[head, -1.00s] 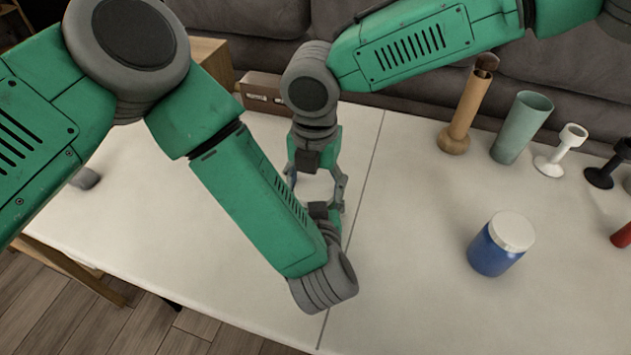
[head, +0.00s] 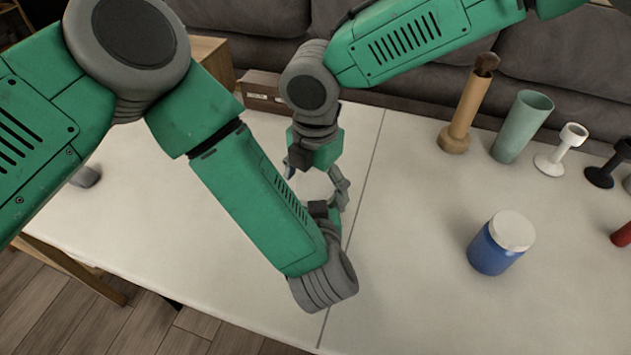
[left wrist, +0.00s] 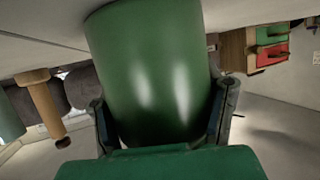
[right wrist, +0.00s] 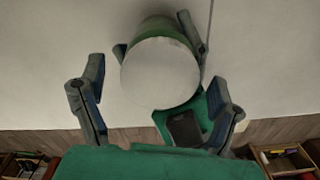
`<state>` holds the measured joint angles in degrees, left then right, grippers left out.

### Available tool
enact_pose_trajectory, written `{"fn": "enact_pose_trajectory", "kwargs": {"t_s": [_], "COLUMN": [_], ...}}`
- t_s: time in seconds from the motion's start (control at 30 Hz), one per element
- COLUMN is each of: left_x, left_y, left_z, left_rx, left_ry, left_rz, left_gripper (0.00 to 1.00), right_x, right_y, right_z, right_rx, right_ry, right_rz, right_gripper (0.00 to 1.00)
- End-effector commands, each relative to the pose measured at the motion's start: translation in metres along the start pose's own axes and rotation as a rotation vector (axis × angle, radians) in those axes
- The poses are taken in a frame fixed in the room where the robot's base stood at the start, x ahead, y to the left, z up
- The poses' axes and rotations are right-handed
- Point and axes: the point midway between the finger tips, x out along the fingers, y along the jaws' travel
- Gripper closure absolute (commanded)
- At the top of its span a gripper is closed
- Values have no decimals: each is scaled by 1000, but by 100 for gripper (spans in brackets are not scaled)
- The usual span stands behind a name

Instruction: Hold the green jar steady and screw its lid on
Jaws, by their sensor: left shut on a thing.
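The green jar (left wrist: 150,75) fills the middle of the left wrist view, between the fingers of my left gripper (left wrist: 162,118), which is shut on its sides. The white lid (right wrist: 160,73) covers the top of the jar in the right wrist view, with a green band of jar showing behind it. I cannot tell how tightly it sits. My right gripper (head: 318,186) is above the jar, pointing down. In the right wrist view its fingers stand open either side of the lid, with gaps. In the head view my arms hide most of the jar.
A blue jar with a white lid (head: 497,247) stands on the white table (head: 410,220) at right. Behind it are a tan post (head: 468,105), a pale green cup (head: 522,127), and white (head: 562,150) and black (head: 606,172) stands. A box (head: 262,92) is at the back.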

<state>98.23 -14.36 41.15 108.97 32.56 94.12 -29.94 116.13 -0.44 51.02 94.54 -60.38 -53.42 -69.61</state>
Motion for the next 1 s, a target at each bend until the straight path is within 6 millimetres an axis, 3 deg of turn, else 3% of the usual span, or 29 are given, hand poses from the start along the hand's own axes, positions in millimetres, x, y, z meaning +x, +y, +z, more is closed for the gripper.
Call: {"fn": "enact_pose_trajectory", "kwargs": {"t_s": [0.13,0.43,0.73,0.8,1.0], "left_x": [0,0,0,0,0], "left_y": [0,0,0,0,0], "left_z": [0,0,0,0,0], "left_rx": [0,0,0,0,0], "left_ry": [0,0,0,0,0], "left_rz": [1,1,0,0,0], "left_gripper": [100,100,100,100,100], "right_x": [-5,-42,-45,-45,-45], "right_y": [0,0,0,0,0], "right_z": [0,0,0,0,0], "right_rx": [0,-1,-1,-1,-1], "right_ry": [-2,-2,0,0,0], "right_rz": [1,2,0,0,0], "right_gripper": [16,16,16,0,0]}}
